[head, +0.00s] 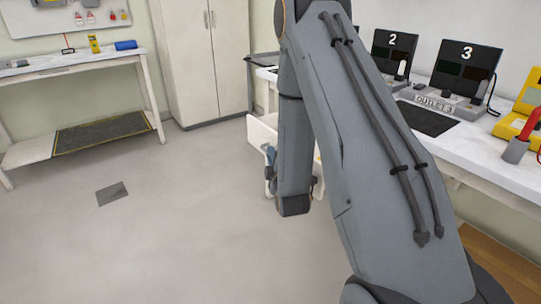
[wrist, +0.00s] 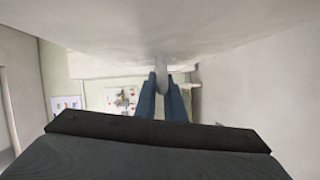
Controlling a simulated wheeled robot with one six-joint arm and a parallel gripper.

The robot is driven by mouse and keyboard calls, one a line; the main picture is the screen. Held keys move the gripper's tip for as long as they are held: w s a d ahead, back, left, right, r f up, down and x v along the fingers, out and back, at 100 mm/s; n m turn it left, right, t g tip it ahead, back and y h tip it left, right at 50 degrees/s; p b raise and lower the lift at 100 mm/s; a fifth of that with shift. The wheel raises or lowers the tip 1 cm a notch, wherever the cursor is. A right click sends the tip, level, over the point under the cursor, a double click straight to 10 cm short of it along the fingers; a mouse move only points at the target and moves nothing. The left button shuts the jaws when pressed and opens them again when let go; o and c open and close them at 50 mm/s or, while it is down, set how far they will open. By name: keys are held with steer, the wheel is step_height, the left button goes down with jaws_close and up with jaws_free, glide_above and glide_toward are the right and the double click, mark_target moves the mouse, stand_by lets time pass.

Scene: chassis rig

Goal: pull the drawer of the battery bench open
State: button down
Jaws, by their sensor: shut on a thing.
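The battery bench (head: 470,150) has a white top and runs along the right side of the head view. The white drawer (head: 261,134) shows left of my arm and appears to stand out from under the bench top; my arm hides much of it, so how far is unclear. In the wrist view its pale handle (wrist: 161,64) sits between my blue fingertips. My gripper (wrist: 163,78) is shut on the handle. In the head view a bit of my gripper (head: 270,158) shows beside my forearm, at the drawer's front.
On the bench stand screens marked 2 (head: 394,50) and 3 (head: 467,68), and a yellow device (head: 522,108) at the right. A white cabinet (head: 198,60) stands behind. A side table (head: 75,68) is at the left.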

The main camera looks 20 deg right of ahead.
steer(key=c, duration=1.8)
jaws_free()
steer(key=shift+c, duration=0.2)
steer(key=shift+s, duration=0.1)
steer(key=s+a, duration=0.1)
steer(key=s, duration=0.6)
steer(key=shift+s+r, duration=0.25)
steer(key=shift+r, duration=0.05)
steer(key=shift+w+a, duration=0.1)
steer(key=shift+a, duration=0.05)
